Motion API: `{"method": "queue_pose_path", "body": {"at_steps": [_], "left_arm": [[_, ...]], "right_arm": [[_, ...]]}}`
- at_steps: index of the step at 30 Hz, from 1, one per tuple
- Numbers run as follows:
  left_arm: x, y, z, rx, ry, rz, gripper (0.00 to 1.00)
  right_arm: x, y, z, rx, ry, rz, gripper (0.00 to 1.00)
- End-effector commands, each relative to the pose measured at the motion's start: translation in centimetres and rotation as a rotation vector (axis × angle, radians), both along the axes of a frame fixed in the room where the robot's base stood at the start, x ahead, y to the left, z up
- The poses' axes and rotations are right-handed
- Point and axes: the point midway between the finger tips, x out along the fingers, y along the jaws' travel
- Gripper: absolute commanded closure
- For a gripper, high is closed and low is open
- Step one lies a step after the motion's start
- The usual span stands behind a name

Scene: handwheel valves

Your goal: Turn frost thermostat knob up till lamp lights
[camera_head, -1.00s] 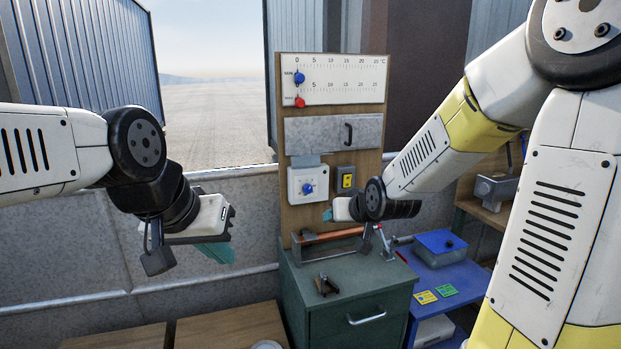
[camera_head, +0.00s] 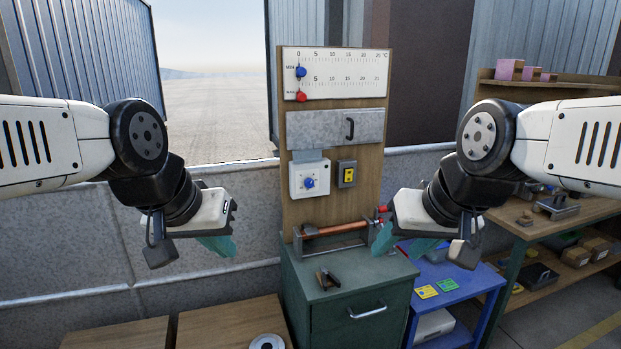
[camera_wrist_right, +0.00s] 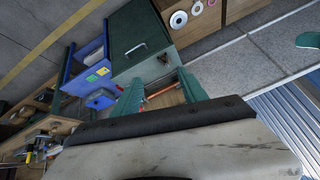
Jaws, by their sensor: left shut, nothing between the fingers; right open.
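The thermostat is a white square box (camera_head: 309,180) on the wooden panel, with a round blue knob (camera_head: 309,183) at its centre. No lit lamp can be made out on it at this size. My left gripper (camera_head: 220,244), with teal fingers, is shut and empty, left of and below the thermostat. My right gripper (camera_head: 384,240) is open and empty, right of and below it, apart from the panel. Its two spread teal fingers show in the right wrist view (camera_wrist_right: 160,88). Neither gripper touches the knob.
A grey box with a yellow face (camera_head: 347,174) is right of the thermostat. A scale board (camera_head: 335,74) with blue and red sliders and a grey handled cover (camera_head: 335,130) are above. A green cabinet (camera_head: 350,290) stands below, beside a blue table (camera_head: 470,283).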

Motion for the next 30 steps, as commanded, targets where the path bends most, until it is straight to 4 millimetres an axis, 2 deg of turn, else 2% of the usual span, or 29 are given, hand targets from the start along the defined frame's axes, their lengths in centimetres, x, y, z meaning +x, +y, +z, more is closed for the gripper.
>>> {"method": "queue_pose_path", "body": {"at_steps": [5,7,11,14,18,24,30], "left_arm": [[0.0,0.0,0.0,0.0,0.0,0.0,1.0],[0.0,0.0,0.0,0.0,0.0,0.0,1.0],[0.0,0.0,0.0,0.0,0.0,0.0,1.0],[0.0,0.0,0.0,0.0,0.0,0.0,1.0],[0.0,0.0,0.0,0.0,0.0,0.0,1.0],[0.0,0.0,0.0,0.0,0.0,0.0,1.0],[0.0,0.0,0.0,0.0,0.0,0.0,1.0]], "right_arm": [[0.0,0.0,0.0,-0.001,-0.001,-0.001,0.5],[0.2,0.0,0.0,-0.002,-0.003,0.002,0.53],[2.6,0.1,0.2,-0.031,-0.046,0.046,0.53],[7.0,0.4,0.3,-0.092,-0.132,0.127,0.53],[15.1,1.1,0.2,-0.231,-0.305,0.278,0.53],[25.5,3.0,-1.1,-0.476,-0.558,0.482,0.53],[33.6,5.9,-3.9,-0.759,-0.804,0.66,0.53]]}}
